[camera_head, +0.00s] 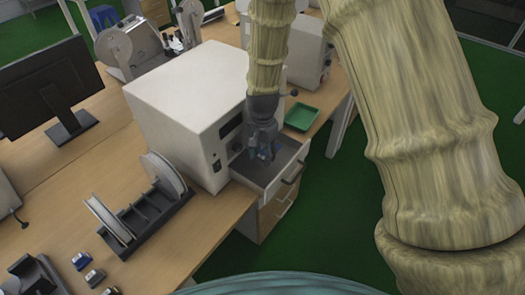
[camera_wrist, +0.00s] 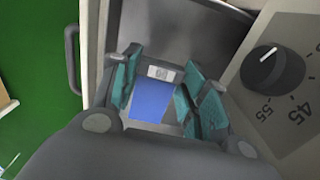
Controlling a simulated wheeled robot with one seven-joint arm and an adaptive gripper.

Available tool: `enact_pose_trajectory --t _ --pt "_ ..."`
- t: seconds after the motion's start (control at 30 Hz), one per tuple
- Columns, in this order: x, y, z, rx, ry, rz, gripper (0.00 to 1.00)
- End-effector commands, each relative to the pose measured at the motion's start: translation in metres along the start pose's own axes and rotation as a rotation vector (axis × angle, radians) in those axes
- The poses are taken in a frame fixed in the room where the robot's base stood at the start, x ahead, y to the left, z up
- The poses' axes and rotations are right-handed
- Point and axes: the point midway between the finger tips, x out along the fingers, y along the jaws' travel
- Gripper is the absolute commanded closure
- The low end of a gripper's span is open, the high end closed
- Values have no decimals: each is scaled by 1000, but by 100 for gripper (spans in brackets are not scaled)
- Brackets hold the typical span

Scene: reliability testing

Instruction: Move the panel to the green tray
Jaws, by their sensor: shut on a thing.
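The panel (camera_wrist: 151,101) is a small blue rectangle with a light grey end, seen between my fingers in the wrist view. My gripper (camera_wrist: 160,95) has teal finger pads and is shut on the panel. In the head view my gripper (camera_head: 262,150) points down over the open drawer of the white machine. The panel is tiny and mostly hidden by my fingers there. The green tray (camera_head: 301,116) lies on the table just right of the machine, beyond my gripper, and its visible inside looks empty.
The white machine (camera_head: 190,103) stands left of my gripper; its open drawer (camera_head: 291,166) has a dark inside and a front handle. In the wrist view, its black dial (camera_wrist: 272,75) is close on the right. A rack with reels (camera_head: 150,208) and small blocks (camera_head: 95,277) are on the table.

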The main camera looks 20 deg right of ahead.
Motion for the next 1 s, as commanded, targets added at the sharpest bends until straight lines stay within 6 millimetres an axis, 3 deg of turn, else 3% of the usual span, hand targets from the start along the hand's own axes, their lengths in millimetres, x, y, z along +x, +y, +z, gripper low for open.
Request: enact_pose_trajectory --t 0.6,1.0 --pt "28 0 0 1 0 0 76" --pt "31 0 0 1 0 0 76"
